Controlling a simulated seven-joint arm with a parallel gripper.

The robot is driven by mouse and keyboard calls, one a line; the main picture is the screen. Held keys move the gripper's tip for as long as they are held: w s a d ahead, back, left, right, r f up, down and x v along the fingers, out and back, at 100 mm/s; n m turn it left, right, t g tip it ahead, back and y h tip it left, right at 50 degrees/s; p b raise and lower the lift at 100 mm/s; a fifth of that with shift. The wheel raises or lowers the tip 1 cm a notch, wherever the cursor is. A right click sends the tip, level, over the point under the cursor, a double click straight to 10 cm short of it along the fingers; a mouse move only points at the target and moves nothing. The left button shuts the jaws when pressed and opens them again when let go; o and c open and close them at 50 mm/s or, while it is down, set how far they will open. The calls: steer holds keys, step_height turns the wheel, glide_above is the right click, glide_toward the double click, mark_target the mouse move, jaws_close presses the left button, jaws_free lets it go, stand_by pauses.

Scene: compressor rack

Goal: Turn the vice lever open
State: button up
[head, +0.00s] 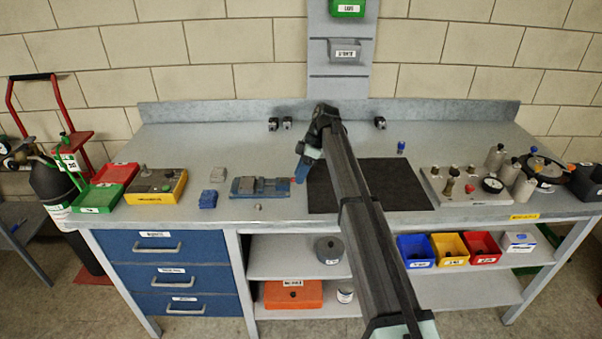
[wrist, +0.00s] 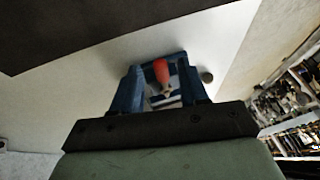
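The vice (head: 260,187) is a blue and grey block lying on the bench, left of the dark mat. Its lever has a red end (wrist: 161,70), seen in the wrist view between my fingers; in the head view a small red spot (head: 293,180) shows at the vice's right end. My gripper (head: 299,178) has blue fingers and points down beside that end. In the wrist view my gripper (wrist: 159,76) is open, with one finger on each side of the red end. I cannot tell whether either finger touches it. The lever's shaft is mostly hidden.
A dark mat (head: 400,183) lies under my arm. A small blue block (head: 208,199) and a yellow-sided box (head: 157,186) stand left of the vice. A gauge panel (head: 465,187) stands at the right. A small round piece (head: 258,207) lies in front of the vice.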

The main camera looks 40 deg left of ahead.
steer(key=shift+r, duration=0.1)
steer(key=v, duration=1.3)
steer(key=shift+r, duration=0.25)
steer(key=shift+w, duration=0.1)
